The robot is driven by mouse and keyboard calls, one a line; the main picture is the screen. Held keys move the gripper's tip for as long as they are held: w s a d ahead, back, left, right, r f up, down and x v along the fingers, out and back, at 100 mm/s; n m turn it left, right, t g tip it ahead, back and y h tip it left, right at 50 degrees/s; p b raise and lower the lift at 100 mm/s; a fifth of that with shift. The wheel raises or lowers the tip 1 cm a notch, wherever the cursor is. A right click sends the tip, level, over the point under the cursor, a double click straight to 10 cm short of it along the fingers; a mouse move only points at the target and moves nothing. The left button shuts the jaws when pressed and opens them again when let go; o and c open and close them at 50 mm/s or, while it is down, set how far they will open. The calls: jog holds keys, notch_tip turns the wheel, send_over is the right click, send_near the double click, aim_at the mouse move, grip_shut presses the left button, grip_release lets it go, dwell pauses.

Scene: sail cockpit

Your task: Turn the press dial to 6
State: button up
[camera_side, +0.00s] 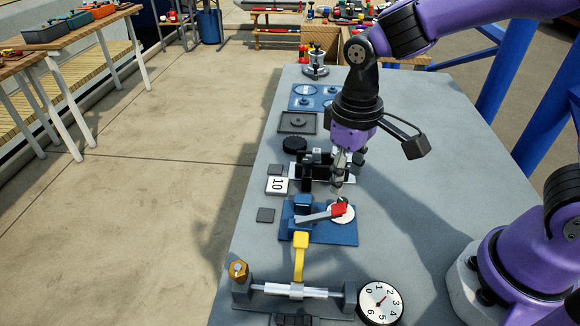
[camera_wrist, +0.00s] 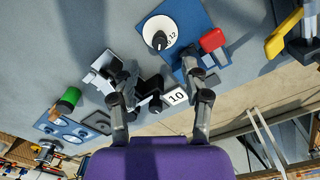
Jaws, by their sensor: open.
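A white dial (camera_side: 341,215) sits on a blue base plate (camera_side: 335,234), beside a red-ended lever (camera_side: 318,215). In the wrist view the dial (camera_wrist: 172,25) shows a black knob (camera_wrist: 159,40) and a printed 12; its other marks are too small to read. My gripper (camera_side: 338,182) points down just behind and above this dial, apart from it. In the wrist view my gripper (camera_wrist: 160,75) has its fingers spread and empty, with the dial beyond the tips. A larger round dial (camera_side: 380,302) with printed digits and a pointer stands at the front; I cannot tell the pointer's exact reading.
A yellow lever (camera_side: 300,255) stands in front of the blue plate, above a silver rod (camera_side: 290,290) with a brass nut (camera_side: 238,269). A card marked 10 (camera_side: 277,185) lies left of a black-and-white fixture (camera_side: 315,168). The grey table (camera_side: 440,180) is bare at right.

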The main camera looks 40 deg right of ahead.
notch_tip(320, 180, down, 6)
jog(key=shift+r, duration=0.1)
grip_shut()
